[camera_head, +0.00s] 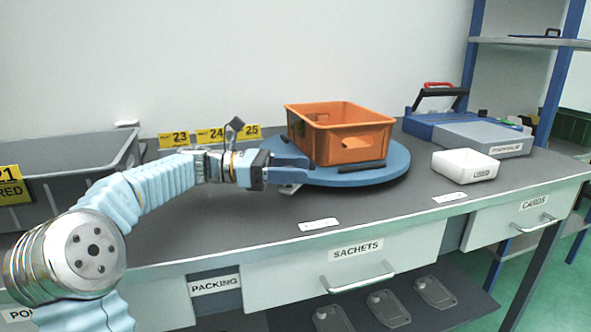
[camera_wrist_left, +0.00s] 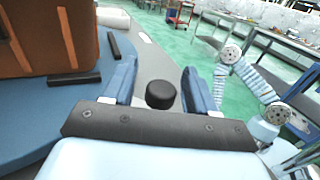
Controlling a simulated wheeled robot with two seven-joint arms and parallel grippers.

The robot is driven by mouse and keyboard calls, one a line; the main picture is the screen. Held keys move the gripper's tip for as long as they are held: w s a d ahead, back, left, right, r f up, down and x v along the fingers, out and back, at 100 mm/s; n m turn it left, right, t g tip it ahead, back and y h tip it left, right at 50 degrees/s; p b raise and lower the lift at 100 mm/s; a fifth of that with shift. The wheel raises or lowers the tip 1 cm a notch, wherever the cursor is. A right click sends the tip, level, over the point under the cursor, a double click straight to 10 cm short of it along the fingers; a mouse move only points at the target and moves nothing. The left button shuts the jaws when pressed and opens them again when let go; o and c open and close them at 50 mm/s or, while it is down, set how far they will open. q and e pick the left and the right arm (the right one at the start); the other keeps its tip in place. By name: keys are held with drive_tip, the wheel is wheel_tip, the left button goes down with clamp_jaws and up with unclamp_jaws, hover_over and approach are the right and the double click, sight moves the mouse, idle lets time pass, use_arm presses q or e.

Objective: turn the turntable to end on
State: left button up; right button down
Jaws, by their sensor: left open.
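The turntable (camera_head: 386,165) is a blue disc on the grey worktop, bearing an orange crate (camera_head: 352,150) and black bars at its rim, one of them (camera_head: 362,167) at the front. My left gripper (camera_head: 296,165) is at the disc's left edge, beside the crate. In the left wrist view its two blue fingers (camera_wrist_left: 160,72) stand apart. A round black knob (camera_wrist_left: 161,95) lies between them, with a gap on each side. What the knob is fixed to is hidden. The turntable (camera_wrist_left: 30,115) fills the left of that view. My right gripper is not in view.
A white tub (camera_head: 465,166) and a grey-and-blue case (camera_head: 470,135) stand right of the turntable. A large grey bin (camera_head: 75,165) is at the left. Yellow number signs (camera_head: 210,135) line the back. The worktop front is mostly clear, with flat labels.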

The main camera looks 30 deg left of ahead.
use_arm(q)
drive_tip(key=v, duration=0.7)
drive_tip(key=shift+a, duration=0.1)
